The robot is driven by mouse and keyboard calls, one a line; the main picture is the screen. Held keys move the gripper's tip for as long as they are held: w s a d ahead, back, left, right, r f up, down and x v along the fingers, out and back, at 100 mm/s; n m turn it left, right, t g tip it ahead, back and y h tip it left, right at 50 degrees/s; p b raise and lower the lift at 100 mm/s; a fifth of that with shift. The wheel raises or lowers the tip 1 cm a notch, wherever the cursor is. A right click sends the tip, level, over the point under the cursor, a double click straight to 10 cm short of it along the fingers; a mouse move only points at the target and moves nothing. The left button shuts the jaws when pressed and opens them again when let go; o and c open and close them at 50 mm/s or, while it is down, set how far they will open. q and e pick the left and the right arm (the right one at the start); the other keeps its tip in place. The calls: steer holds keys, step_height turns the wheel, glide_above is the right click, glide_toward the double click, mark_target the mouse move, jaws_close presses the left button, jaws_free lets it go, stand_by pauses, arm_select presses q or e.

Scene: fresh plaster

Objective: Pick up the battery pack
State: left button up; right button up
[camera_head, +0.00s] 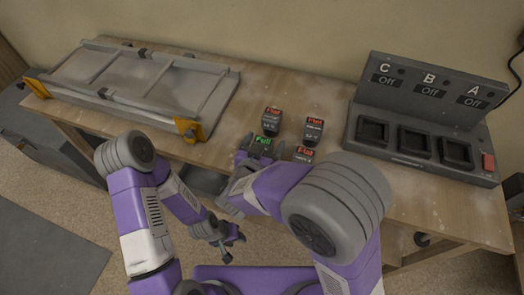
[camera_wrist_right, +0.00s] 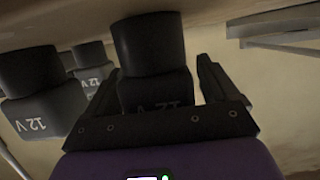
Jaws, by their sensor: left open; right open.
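Several dark battery packs stand on the wooden table. The one marked "Full" in green (camera_head: 264,142) is between the open fingers of my right gripper (camera_head: 260,152). In the right wrist view this pack (camera_wrist_right: 152,50) stands between the two fingers, with a gap visible at the right finger; whether the left finger touches it I cannot tell. Three packs marked "Flat" in red are close by: one behind it (camera_head: 272,117), one behind to the right (camera_head: 314,127) and one to the right (camera_head: 304,154), partly hidden by my right arm. My left gripper (camera_head: 228,248) is open and empty, low in front of the table.
A grey charger (camera_head: 410,160) with empty-looking bays stands at right; its panel reads "Off" for C, B and A. A red switch (camera_head: 489,162) is at its right. A grey metal frame (camera_head: 155,85) with yellow corners lies at left. Bare table (camera_head: 240,110) lies between.

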steer(key=c, duration=1.3)
